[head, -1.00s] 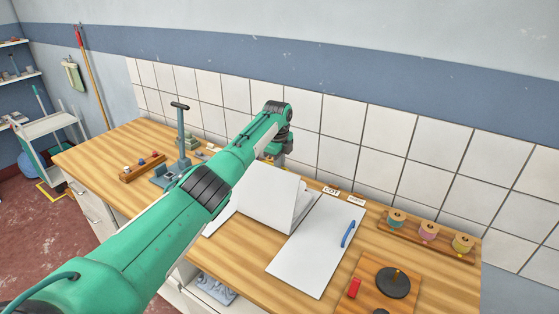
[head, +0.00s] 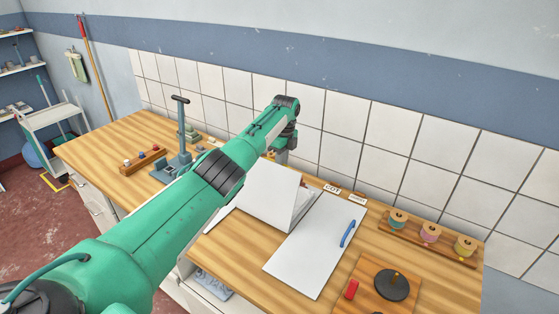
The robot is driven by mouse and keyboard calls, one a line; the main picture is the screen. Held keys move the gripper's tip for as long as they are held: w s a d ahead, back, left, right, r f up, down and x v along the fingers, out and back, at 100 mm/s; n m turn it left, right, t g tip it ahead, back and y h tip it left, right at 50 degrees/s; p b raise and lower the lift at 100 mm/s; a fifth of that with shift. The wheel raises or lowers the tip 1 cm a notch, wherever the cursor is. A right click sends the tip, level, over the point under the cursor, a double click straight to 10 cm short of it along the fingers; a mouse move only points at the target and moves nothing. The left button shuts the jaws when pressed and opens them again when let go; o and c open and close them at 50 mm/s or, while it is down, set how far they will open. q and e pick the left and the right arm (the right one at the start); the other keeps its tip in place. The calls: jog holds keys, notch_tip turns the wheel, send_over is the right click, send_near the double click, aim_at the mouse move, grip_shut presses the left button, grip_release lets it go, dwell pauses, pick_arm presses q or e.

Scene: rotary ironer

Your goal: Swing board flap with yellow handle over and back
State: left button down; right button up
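A white board lies on the wooden bench. Its flat right panel (head: 312,255) carries a blue handle (head: 347,234). A white flap (head: 267,196) stands raised and tilted to the left of that panel. My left arm reaches across from the lower left. My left gripper (head: 281,157) points down behind the flap's top edge, close to the tiled wall. Its fingertips are too small and partly hidden to tell open from shut. A small yellow patch shows beside it; I cannot tell whether this is the yellow handle. My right gripper is not in view.
Small labels (head: 332,189) lie behind the board. A rack with coloured spools (head: 430,233) stands at the right, with a wooden base bearing a black disc (head: 392,284) in front. A grey-blue lever stand (head: 180,135) and a peg rack (head: 143,163) are at the left.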

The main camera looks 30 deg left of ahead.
pick_arm(q)
jog(key=c, duration=1.5)
grip_release()
jog(key=shift+w+d+f, duration=0.35)
jog(key=shift+w, duration=0.1)
jog(key=shift+o, duration=0.7)
jog(key=shift+w+f, duration=0.35)
jog(key=shift+w, duration=0.15)
jog(key=shift+o, duration=1)
jog(key=shift+w+f, duration=0.15)
jog(key=shift+w, duration=0.05)
jog(key=shift+c, duration=0.2)
jog(key=shift+s+a+r, duration=0.1)
jog(key=shift+s+r, duration=0.1)
jog(key=shift+r, duration=0.05)
jog(key=shift+c, duration=0.8)
jog(key=shift+s+r, duration=0.1)
jog(key=shift+c, duration=0.6)
jog(key=shift+o, duration=0.5)
jog(key=shift+r, duration=0.1)
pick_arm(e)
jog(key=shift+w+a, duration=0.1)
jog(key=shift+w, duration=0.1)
